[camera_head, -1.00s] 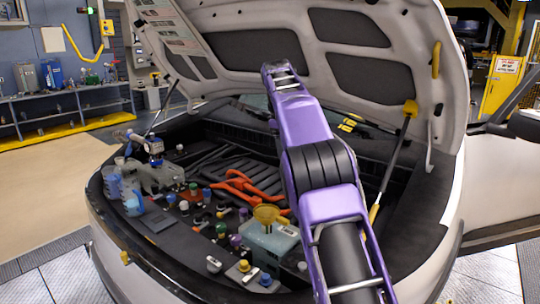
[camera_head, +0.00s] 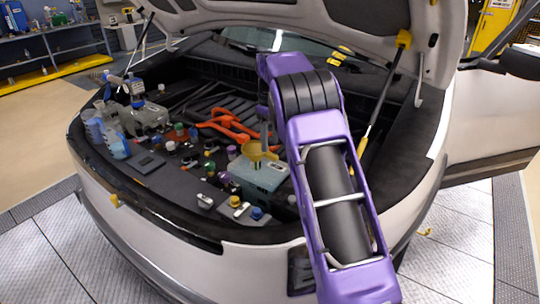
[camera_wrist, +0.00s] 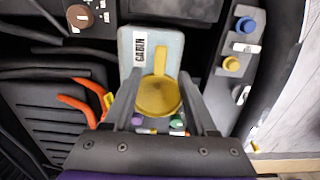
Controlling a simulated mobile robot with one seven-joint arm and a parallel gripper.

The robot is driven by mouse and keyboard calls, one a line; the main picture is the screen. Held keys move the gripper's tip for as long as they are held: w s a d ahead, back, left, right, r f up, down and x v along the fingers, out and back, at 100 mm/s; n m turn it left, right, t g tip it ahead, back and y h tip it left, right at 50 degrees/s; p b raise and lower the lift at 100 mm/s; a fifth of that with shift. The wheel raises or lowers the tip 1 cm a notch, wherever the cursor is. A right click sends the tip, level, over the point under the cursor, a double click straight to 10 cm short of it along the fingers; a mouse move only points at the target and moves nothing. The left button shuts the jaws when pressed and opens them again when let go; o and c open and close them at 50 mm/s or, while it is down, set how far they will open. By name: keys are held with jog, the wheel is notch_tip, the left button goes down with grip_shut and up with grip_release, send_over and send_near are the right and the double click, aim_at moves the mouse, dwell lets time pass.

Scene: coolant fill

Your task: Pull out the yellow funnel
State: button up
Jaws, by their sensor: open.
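The yellow funnel (camera_head: 254,151) stands in the top of a pale blue-grey reservoir (camera_head: 262,176) in the engine bay. In the wrist view the funnel (camera_wrist: 156,98) shows its round bowl and a flat tab pointing away from me. The labelled reservoir (camera_wrist: 137,42) lies behind and below it. My gripper (camera_wrist: 159,76) is open, with one dark finger on each side of the funnel in the picture. I see a gap on both sides, and cannot tell the exact height difference. In the head view a grey finger shows just behind the funnel; my arm hides the rest.
Orange cables (camera_head: 228,124) lie behind the reservoir. Several coloured caps, including a yellow one (camera_head: 235,201) and a blue one (camera_head: 257,213), sit in front. Blue bottles (camera_head: 115,140) stand at the left. The raised hood hangs above.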

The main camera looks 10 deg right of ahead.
aim_at(270, 153)
notch_tip(270, 153, down, 6)
jog(key=shift+r, duration=0.15)
jog(key=shift+c, duration=0.3)
grip_shut()
jog(key=c, duration=0.5)
grip_release()
jog(key=shift+c, duration=0.2)
grip_shut()
jog(key=shift+r, duration=0.1)
jog(key=shift+r, duration=0.35)
jog(key=shift+r+p, duration=0.4)
jog(key=shift+r, duration=1.9)
